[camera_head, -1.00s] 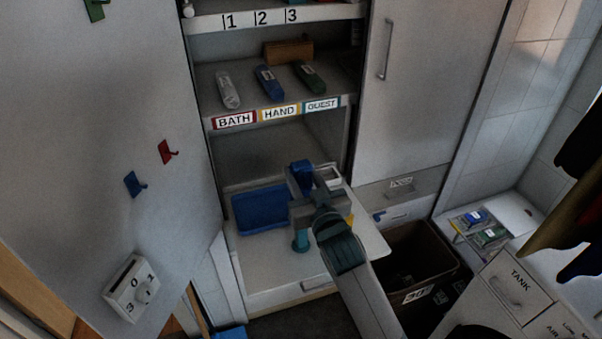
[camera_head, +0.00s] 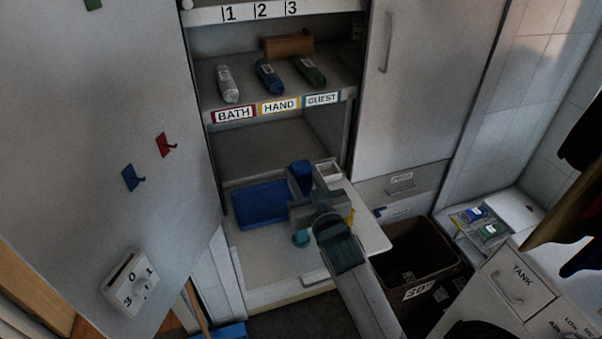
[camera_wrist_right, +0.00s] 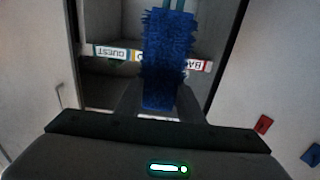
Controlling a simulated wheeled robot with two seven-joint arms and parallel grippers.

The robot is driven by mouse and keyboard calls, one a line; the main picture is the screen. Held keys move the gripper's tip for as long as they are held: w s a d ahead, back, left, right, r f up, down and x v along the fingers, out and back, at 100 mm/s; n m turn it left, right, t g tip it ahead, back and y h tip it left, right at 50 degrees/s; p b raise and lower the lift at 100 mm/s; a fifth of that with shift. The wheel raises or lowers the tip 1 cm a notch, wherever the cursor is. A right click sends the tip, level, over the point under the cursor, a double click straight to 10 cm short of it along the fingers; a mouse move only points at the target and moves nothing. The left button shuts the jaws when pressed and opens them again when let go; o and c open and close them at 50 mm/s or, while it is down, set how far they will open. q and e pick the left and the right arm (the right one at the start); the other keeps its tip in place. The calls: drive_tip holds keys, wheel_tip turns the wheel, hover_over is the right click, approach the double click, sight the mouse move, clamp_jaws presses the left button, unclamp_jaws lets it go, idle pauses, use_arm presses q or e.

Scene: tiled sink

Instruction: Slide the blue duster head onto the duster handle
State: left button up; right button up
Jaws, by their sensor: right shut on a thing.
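The bristly blue duster head (camera_wrist_right: 168,60) stands up from between the fingers of my right gripper (camera_wrist_right: 160,98) in the right wrist view. In the head view the blue duster head (camera_head: 301,174) shows at the far side of my right gripper (camera_head: 303,190), above the pull-out shelf (camera_head: 285,258). The gripper is shut on it. I cannot make out the duster handle for certain. A teal piece (camera_head: 301,239) shows just below the gripper, partly hidden by it. My left gripper is not in view.
A blue tray (camera_head: 258,207) lies on the pull-out shelf, left of my gripper. A small white container (camera_head: 329,172) is close on the right. A labelled shelf (camera_head: 275,107) with several rolls is above. An open brown bin (camera_head: 425,262) stands at the right.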

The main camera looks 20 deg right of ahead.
drive_tip(key=shift+f+b, duration=1.95)
drive_tip(key=shift+f, duration=1.35)
drive_tip(key=o, duration=1.1)
drive_tip(key=shift+o, duration=0.2)
drive_tip(key=shift+s, duration=0.1)
drive_tip(key=shift+s, duration=0.5)
drive_tip(key=s+b, duration=0.5)
drive_tip(key=s, duration=1.1)
drive_tip(key=shift+d, duration=0.3)
drive_tip(key=shift+s, duration=0.1)
